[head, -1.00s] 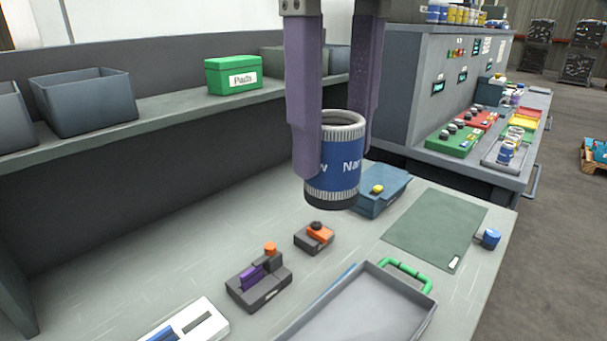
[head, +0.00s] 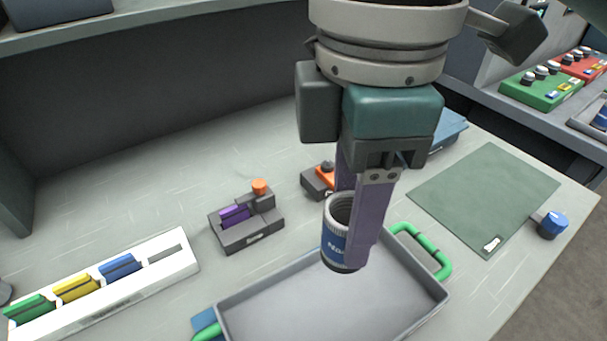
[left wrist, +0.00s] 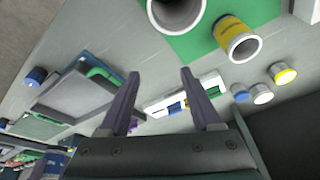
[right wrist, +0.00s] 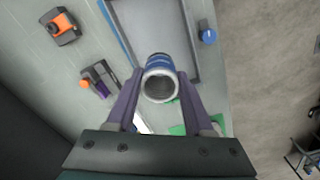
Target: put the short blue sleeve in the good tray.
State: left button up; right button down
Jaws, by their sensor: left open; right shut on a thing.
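The short blue sleeve (head: 335,243), with grey ends and white lettering, is in my right gripper (head: 352,240). That gripper is shut on it, with a finger on either side. The sleeve hangs slightly tilted over the far rim of a grey tray with green handles (head: 330,310), above the tray. In the right wrist view the sleeve (right wrist: 160,82) sits between the fingertips, its open end facing the camera, and the tray (right wrist: 181,40) lies beyond. My left gripper (left wrist: 159,76) is open and empty in the left wrist view; it is outside the head view.
Left of the tray are a dark fixture with an orange knob (head: 245,222) and a white holder with coloured pieces (head: 110,285). A green mat (head: 485,195) and blue knob (head: 552,224) are at right. The left wrist view shows a yellow-banded sleeve (left wrist: 236,38) on green.

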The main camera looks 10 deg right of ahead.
jog(key=shift+f+b, duration=1.05)
jog(key=shift+f, duration=5.9)
jog(key=shift+f, duration=0.15)
jog(key=shift+c, duration=1.4)
grip_release()
